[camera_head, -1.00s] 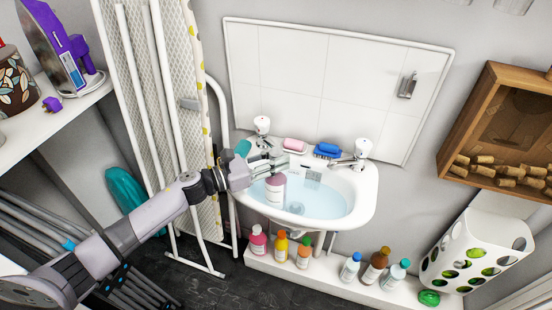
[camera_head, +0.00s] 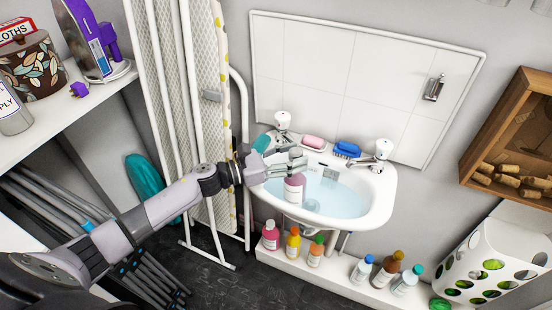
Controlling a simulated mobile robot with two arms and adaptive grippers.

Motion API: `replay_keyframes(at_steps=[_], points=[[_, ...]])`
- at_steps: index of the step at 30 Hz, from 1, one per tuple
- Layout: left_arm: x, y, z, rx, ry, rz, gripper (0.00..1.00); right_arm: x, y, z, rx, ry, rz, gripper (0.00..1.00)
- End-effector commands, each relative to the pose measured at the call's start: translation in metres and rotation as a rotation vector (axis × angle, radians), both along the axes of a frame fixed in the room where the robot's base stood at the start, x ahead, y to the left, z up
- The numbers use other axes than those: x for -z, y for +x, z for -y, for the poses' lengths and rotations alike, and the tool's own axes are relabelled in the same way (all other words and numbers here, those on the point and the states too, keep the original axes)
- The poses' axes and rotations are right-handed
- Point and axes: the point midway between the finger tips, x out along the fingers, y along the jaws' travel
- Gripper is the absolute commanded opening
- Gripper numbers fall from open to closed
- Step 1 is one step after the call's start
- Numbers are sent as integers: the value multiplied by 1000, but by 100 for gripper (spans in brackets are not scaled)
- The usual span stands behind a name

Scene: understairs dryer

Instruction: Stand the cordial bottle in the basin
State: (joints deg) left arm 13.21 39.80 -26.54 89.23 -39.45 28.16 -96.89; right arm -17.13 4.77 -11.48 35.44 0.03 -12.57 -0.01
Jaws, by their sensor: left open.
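A pale pink bottle with a white label (camera_head: 294,189), seemingly the cordial bottle, is upright at the left side of the white basin (camera_head: 378,205), which holds pale blue water. Its top is hidden by my left gripper (camera_head: 293,164). The gripper reaches in from the left over the basin rim, its open fingers at the bottle's neck. I cannot tell whether the fingers touch it or whether the bottle's base rests on the basin floor. My right gripper is not in view.
Two taps (camera_head: 283,122) (camera_head: 381,155), pink soap (camera_head: 313,142) and a blue brush (camera_head: 347,149) line the basin's back. Several bottles (camera_head: 315,251) stand on the ledge below. An ironing board (camera_head: 205,100) leans at left. Open water lies right of the bottle.

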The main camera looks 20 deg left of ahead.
Motion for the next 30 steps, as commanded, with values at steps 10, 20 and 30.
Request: replay_keyframes(at_steps=[10,20,30], points=[[0,-46,-49,0,-1,-3,48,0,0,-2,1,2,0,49],[-2,-73,-79,1,-2,2,48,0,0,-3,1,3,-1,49],[-3,-76,-82,2,-2,5,48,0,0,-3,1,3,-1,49]])
